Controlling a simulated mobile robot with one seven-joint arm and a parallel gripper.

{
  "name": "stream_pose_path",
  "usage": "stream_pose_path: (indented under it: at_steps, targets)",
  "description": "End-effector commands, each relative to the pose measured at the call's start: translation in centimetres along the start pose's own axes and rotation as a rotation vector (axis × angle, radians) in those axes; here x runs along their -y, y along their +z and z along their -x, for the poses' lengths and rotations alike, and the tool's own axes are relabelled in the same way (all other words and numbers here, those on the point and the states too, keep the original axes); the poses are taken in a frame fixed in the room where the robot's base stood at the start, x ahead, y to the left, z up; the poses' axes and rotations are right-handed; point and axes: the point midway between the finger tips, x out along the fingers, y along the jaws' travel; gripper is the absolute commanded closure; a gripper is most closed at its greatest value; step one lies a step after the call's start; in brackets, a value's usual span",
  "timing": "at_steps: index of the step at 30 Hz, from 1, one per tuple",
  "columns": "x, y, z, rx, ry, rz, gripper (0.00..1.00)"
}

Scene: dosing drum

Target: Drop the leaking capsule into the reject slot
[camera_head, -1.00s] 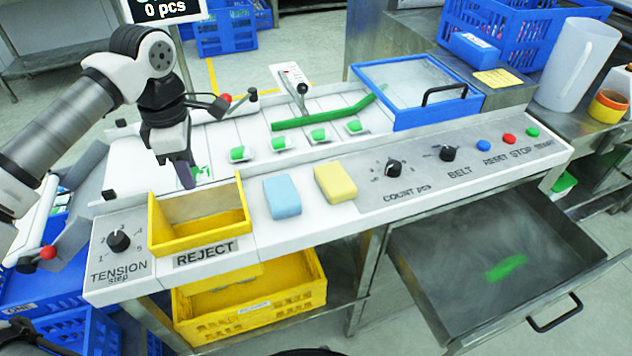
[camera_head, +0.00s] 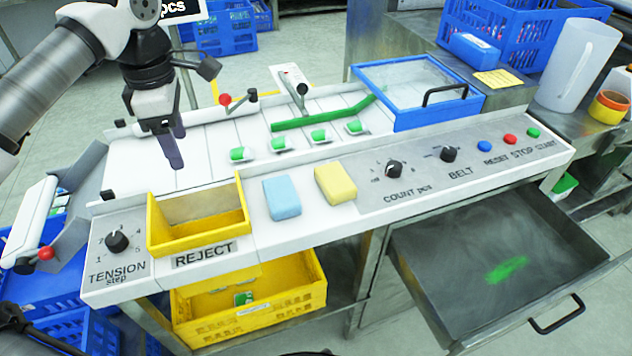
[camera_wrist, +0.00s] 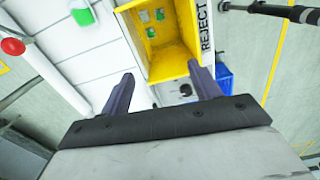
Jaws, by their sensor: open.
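My gripper (camera_head: 173,160) is open and empty above the white belt, behind and left of the yellow reject slot (camera_head: 199,234). In the wrist view my two dark fingers (camera_wrist: 160,78) are spread apart, with the yellow reject slot (camera_wrist: 180,66) beyond them. A green-and-white capsule (camera_head: 243,299) lies in the yellow crate (camera_head: 290,318) under the slot. Several green-and-white capsules (camera_head: 319,136) stand in a row on the belt. I cannot tell from here which capsule leaks.
A blue sponge (camera_head: 282,197) and a yellow sponge (camera_head: 335,184) lie on the console right of the slot. Knobs and coloured buttons line the console. An open metal drawer (camera_head: 450,262) with a green smear juts out at the right. A blue-framed lid (camera_head: 437,118) stands behind.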

Motion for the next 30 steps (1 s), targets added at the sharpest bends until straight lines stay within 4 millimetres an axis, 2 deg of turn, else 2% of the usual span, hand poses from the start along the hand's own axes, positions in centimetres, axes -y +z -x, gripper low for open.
stream_pose_path:
  at_steps: [1,6,12,17,30]
  targets:
    - [-0.1,0.0,1.2,-0.002,0.003,0.002,0.38]
    - [-0.1,0.0,4.8,-0.001,0.001,0.001,0.38]
    - [-0.1,0.0,7.3,0.000,0.001,0.001,0.38]
    - [0.0,0.0,7.8,0.000,-0.001,0.000,0.38]
    - [0.0,0.0,7.8,0.000,-0.001,0.001,0.38]
